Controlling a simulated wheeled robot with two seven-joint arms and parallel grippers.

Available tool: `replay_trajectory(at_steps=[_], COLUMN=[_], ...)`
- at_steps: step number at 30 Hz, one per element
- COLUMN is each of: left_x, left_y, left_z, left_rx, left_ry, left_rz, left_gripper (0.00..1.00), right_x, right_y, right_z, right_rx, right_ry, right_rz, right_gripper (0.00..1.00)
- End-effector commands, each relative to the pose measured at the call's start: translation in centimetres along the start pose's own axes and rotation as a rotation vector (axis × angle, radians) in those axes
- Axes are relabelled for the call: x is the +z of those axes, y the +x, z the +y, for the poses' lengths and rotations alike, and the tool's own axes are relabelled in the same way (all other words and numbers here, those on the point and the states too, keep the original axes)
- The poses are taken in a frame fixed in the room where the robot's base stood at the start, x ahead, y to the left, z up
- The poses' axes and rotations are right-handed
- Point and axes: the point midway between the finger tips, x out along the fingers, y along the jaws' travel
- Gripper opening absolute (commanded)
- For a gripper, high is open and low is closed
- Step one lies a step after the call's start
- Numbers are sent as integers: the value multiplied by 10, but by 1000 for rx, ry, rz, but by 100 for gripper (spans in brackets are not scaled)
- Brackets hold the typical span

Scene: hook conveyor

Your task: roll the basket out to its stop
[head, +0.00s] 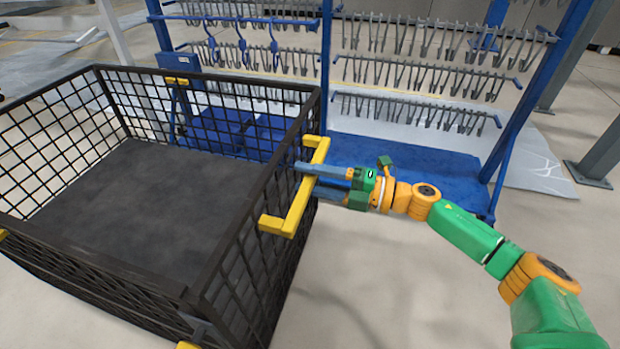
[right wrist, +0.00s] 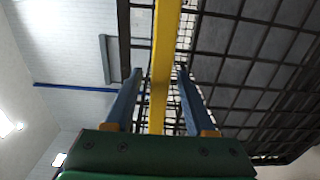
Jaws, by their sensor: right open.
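The black wire basket (head: 207,286) stands at the left of the head view, with a dark flat floor and mesh walls. A yellow handle (head: 283,224) sticks out from its right wall. My right gripper (head: 305,179) is at this handle, its blue fingers reaching around the bar. In the right wrist view the yellow handle (right wrist: 162,70) runs between the two open fingers (right wrist: 157,95), with gaps on both sides. The mesh wall of the basket (right wrist: 262,60) shows behind it. My left gripper is not in view. No stop can be made out.
A blue rack (head: 326,60) with rows of grey hooks stands behind the basket, with a blue base (head: 400,165). A grey post (head: 596,150) stands at the far right. The pale floor (head: 390,290) right of the basket is clear apart from my arm above it.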

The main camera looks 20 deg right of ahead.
Motion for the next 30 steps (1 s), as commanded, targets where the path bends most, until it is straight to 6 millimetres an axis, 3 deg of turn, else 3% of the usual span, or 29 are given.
replay_trajectory(at_steps=[1, 6, 7, 30], left_x=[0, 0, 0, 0], left_y=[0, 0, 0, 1], left_z=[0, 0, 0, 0], left_rx=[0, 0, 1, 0], left_ry=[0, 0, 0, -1], left_rz=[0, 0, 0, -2], left_gripper=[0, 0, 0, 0], right_x=[0, 0, 0, 0], right_y=[0, 0, 0, 0], right_z=[0, 0, 0, 0], right_rx=[0, 0, 0, 0], right_ry=[0, 0, 0, 0], right_rz=[0, 0, 0, 0], right_gripper=[50, 4, 0, 0])
